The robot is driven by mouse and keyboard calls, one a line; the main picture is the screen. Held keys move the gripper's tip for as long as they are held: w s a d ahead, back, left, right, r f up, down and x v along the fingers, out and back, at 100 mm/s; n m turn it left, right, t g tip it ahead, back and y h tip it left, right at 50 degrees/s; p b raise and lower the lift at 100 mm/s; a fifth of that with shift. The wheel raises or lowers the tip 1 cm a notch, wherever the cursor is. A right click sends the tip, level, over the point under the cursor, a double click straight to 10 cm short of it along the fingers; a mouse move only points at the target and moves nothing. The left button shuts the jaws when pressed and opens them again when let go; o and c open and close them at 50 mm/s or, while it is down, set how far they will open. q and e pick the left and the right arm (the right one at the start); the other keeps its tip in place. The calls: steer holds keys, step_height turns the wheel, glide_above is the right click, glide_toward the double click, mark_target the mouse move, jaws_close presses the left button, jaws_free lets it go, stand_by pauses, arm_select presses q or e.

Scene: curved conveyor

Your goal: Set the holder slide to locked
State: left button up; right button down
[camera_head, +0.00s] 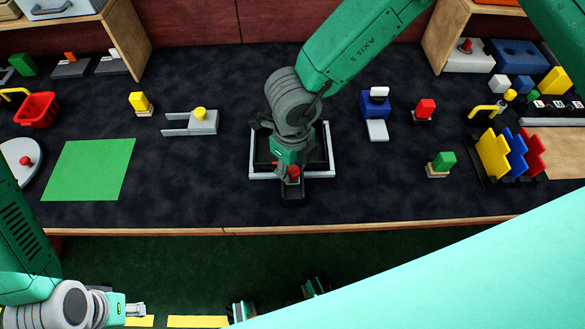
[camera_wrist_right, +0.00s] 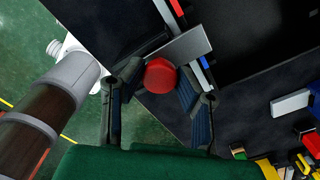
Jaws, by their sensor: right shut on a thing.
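The holder (camera_head: 325,150) is a black frame with a pale rim, lying near the table's front edge at the middle. A red knob (camera_head: 293,171) is at its front side; I take it to be the slide's knob. My right gripper (camera_head: 291,180) reaches down over it. In the right wrist view the red knob (camera_wrist_right: 160,76) sits between the fingers of my right gripper (camera_wrist_right: 160,88), which is shut on it. A grey bar (camera_wrist_right: 185,45) and red and blue strips lie beside it. My left gripper (camera_head: 136,309) is at the lower left, off the table; its fingers are too small to read.
A grey slotted block with a yellow knob (camera_head: 200,121) and a green mat (camera_head: 88,169) are to the left. A blue device (camera_head: 375,104), red block (camera_head: 425,107) and green block (camera_head: 443,161) are to the right. Dark table surface is clear between them.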

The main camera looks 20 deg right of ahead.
steer(key=shift+w, duration=0.25)
steer(key=c, duration=1.2)
jaws_free()
steer(key=shift+r, duration=0.35)
step_height(320, 180, up, 11)
steer(key=shift+w+r, duration=0.1)
